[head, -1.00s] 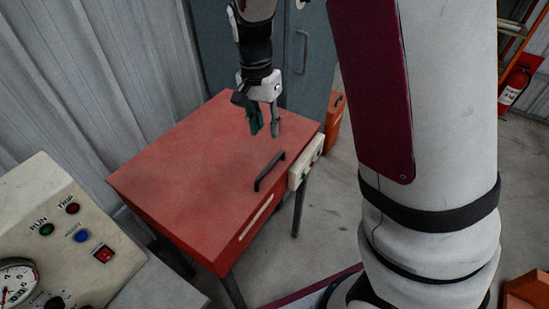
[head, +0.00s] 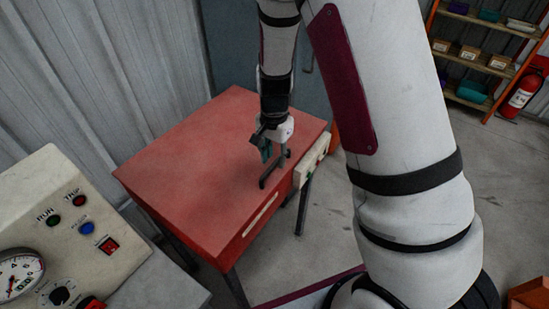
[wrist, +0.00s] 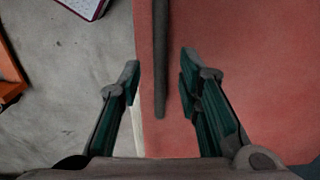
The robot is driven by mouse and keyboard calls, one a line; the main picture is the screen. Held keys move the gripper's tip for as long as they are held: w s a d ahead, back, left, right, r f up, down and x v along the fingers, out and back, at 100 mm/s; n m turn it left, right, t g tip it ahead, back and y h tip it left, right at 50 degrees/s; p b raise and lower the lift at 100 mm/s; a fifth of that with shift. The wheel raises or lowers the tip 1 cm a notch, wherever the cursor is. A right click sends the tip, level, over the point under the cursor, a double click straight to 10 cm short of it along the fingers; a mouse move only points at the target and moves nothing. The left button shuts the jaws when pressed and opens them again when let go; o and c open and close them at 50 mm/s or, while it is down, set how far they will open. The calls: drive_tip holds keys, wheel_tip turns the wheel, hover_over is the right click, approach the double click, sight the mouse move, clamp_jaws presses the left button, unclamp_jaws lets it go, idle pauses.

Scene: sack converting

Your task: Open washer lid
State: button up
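The washer is a red box on dark legs; its flat red lid (head: 205,140) is shut. A black bar handle (head: 266,181) stands near the lid's front right edge. My gripper (head: 274,158) is over the lid at the handle's far end and partly hides it. In the wrist view my gripper (wrist: 160,75) is open, with green-padded fingers spread. The handle (wrist: 159,60) runs between the two fingers with a gap on each side. I cannot tell how far above the lid the fingertips are.
A beige control panel (head: 70,225) with buttons and a gauge stands at the lower left. A corrugated wall (head: 90,80) is behind the washer. Shelves (head: 490,45) and a fire extinguisher (head: 520,97) stand at the far right. Grey floor (head: 325,215) is clear right of the washer.

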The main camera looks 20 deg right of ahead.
drive_tip(key=shift+f, duration=0.65)
clamp_jaws()
